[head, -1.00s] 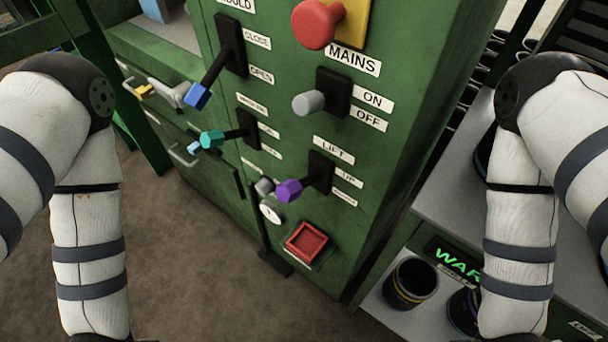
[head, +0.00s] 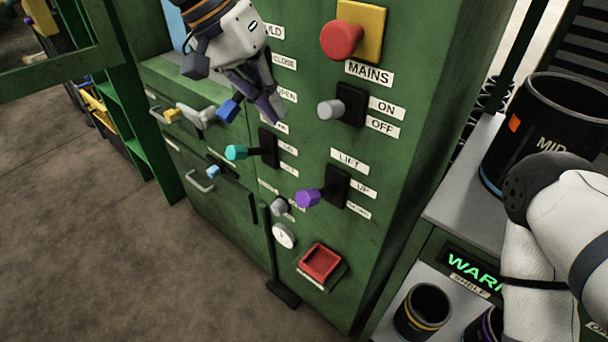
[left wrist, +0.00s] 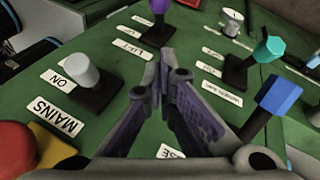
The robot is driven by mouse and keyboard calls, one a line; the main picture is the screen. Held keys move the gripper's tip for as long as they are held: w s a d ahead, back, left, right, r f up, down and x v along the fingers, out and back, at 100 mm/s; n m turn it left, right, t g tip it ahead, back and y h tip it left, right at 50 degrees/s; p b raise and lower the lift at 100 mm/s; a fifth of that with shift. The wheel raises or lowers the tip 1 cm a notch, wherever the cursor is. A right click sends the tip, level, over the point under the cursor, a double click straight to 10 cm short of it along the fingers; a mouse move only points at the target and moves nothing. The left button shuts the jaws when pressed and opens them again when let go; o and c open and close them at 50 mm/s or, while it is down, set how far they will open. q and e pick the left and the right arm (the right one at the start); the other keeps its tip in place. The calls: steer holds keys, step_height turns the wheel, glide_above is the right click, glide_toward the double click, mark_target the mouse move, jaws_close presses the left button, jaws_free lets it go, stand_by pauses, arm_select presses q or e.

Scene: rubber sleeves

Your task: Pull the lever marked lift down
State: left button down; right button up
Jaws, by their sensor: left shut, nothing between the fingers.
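The lift lever is a purple knob (head: 307,198) on a black plate beside a label reading LIFT (head: 350,161), on the green machine front. Its knob points out from the panel. In the left wrist view the purple knob (left wrist: 160,7) is at the top edge, beyond my fingertips. My left gripper (head: 278,110) is shut and empty, above and left of the lift lever, in front of the upper levers and apart from the purple knob. It also shows in the left wrist view (left wrist: 168,75). My right gripper is out of view; only part of my right arm shows.
A grey knob (head: 330,109) under MAINS, a red button (head: 341,39), a blue lever (head: 229,109) and a teal lever (head: 237,152) surround the lift lever. A red square part (head: 319,262) is below. Shelves with black containers (head: 425,309) stand right. Floor at left is clear.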

arm_select(q)
steer(key=shift+r, duration=0.7)
steer(key=shift+w, duration=0.1)
steer(key=shift+f, duration=0.15)
glide_above(320, 194)
steer(key=w+a, duration=0.3)
step_height(320, 194, down, 11)
steer(key=shift+s+d+f, duration=0.2)
steer(key=shift+s+f, duration=0.2)
steer(key=shift+f, duration=0.05)
